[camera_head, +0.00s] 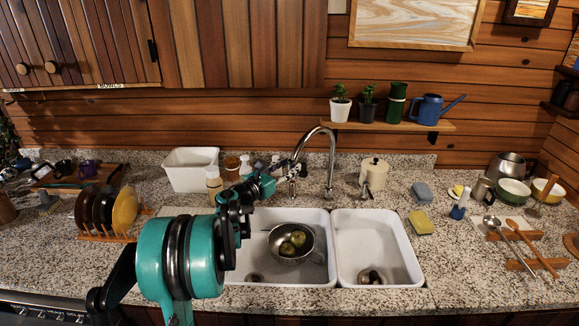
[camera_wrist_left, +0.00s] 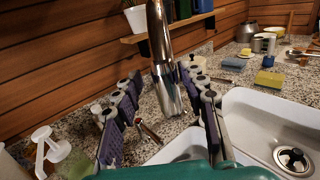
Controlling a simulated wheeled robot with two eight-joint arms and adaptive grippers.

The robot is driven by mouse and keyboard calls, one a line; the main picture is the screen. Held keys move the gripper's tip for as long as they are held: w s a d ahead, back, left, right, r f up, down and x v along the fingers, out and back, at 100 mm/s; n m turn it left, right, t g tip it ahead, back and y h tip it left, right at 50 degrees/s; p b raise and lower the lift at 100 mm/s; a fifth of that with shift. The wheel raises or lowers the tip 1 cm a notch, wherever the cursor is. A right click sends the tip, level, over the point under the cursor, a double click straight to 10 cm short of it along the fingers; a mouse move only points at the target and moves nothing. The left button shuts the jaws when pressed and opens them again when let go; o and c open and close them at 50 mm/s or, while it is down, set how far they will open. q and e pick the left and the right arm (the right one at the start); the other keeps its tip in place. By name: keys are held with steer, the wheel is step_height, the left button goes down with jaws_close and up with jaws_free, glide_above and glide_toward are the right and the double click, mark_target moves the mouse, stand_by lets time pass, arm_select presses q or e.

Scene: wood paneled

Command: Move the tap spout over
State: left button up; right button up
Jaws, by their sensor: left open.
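The chrome tap spout (camera_head: 331,150) rises behind the sinks and arches to the left, its end over the back of the left basin. My left gripper (camera_head: 291,168) is at the hanging end of the spout, partly hiding it. In the left wrist view the spout (camera_wrist_left: 160,55) hangs down between the two spread fingers of my left gripper (camera_wrist_left: 160,112). The right finger looks close to the spout and a gap shows on the left; I cannot tell if they touch. My right gripper is in neither view.
The left basin (camera_head: 262,274) holds a metal colander (camera_head: 288,256) with green fruit. The right basin (camera_head: 375,230) has only a drain showing. Soap bottles (camera_head: 214,180) stand left of my gripper, a cream canister (camera_head: 374,172) right of the tap. A shelf (camera_head: 390,126) is above.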

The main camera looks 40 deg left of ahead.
arm_select(q)
steer(key=s, duration=1.1)
steer(key=shift+a, duration=0.4)
